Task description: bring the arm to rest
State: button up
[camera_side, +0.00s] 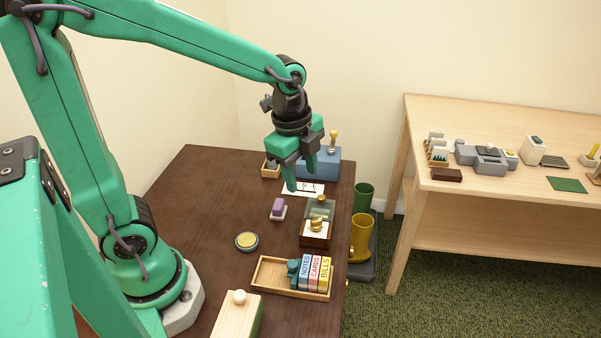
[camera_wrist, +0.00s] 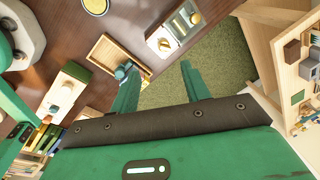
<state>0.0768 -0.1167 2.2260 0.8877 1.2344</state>
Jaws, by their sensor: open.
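My green arm reaches from the left over the dark brown table (camera_side: 190,210) in the side view. My gripper (camera_side: 301,174) hangs with its fingers down over the table's far part, and the fingers are apart. In front of the blue box, a white card with dark marks (camera_side: 303,189) lies partly behind the fingertips. In the wrist view my gripper (camera_wrist: 158,78) shows two separate green fingers with nothing held between them. Whether the fingertips touch anything on the table cannot be told from the side view.
A blue box (camera_side: 322,165), purple block (camera_side: 278,206), round tin (camera_side: 247,241), brown box with gold knob (camera_side: 315,238) and wooden tray (camera_side: 268,277) of labelled blocks stand on the table. Green (camera_side: 364,196) and yellow boots (camera_side: 360,238) stand beyond its right edge. A light wood table (camera_side: 505,205) is at right.

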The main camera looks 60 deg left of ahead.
jog(key=s+a+r+n+t, duration=0.1)
jog(key=s+r+n+t, duration=0.1)
jog(key=s+n, duration=0.3)
jog(key=s+a+r+n+t, duration=0.1)
jog(key=s+r+n, duration=0.3)
jog(key=n, duration=0.6)
jog(key=shift+s+a+r+t, duration=0.25)
jog(key=shift+s+r+t, duration=0.05)
jog(key=shift+s+t, duration=0.2)
jog(key=shift+c, duration=0.7)
jog(key=shift+w, duration=0.1)
